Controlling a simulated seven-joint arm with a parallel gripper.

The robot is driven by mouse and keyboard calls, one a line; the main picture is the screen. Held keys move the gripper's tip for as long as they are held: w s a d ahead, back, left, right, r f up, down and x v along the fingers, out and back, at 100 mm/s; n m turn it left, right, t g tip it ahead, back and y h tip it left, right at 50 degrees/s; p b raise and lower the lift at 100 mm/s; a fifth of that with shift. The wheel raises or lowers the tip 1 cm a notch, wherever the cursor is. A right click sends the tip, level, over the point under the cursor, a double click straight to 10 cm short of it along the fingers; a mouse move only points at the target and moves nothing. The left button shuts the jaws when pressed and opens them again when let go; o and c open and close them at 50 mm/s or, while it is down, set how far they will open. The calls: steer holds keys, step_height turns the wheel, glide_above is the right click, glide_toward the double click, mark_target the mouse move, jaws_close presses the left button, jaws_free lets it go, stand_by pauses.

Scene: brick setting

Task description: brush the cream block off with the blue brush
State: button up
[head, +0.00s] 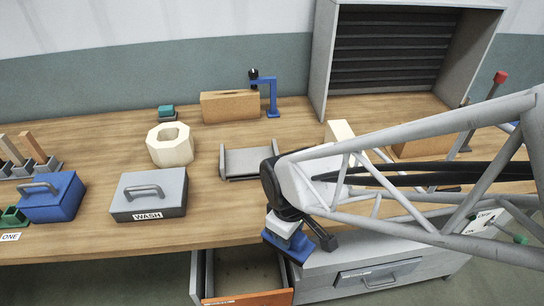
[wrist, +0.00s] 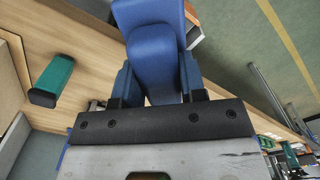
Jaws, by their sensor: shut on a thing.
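My gripper (head: 290,222) hangs over the front edge of the bench, pointing down. It is shut on a blue thing (head: 287,246), which I take to be the blue brush. In the wrist view my gripper (wrist: 157,88) has the blue brush (wrist: 155,55) between its fingers; no bristles can be made out. A cream block (head: 338,131) stands on the bench behind my arm, partly hidden by it. A cream eight-sided piece (head: 168,152) with a hole on top sits further left. My gripper is well apart from both cream pieces.
An open drawer (head: 243,299) with an orange front is below my gripper. A grey tray (head: 250,161), a grey WASH box (head: 150,205) and a blue box (head: 52,200) stand on the bench. A wooden box (head: 231,107) and blue stand (head: 272,96) are at the back.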

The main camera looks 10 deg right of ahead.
steer(key=w+a+r, duration=0.4)
steer(key=w+a, duration=0.3)
steer(key=w, duration=0.3)
steer(key=w+a+r, duration=0.5)
steer(key=w+a, duration=0.2)
steer(key=w, duration=0.4)
steer(key=w+a+r, duration=0.2)
steer(key=w+a, duration=0.6)
steer(key=a, duration=0.2)
steer(key=w+a+r, duration=0.2)
steer(key=w+a, duration=0.5)
steer(key=a, duration=0.3)
steer(key=shift+w, duration=0.35)
steer(key=shift+a, duration=0.1)
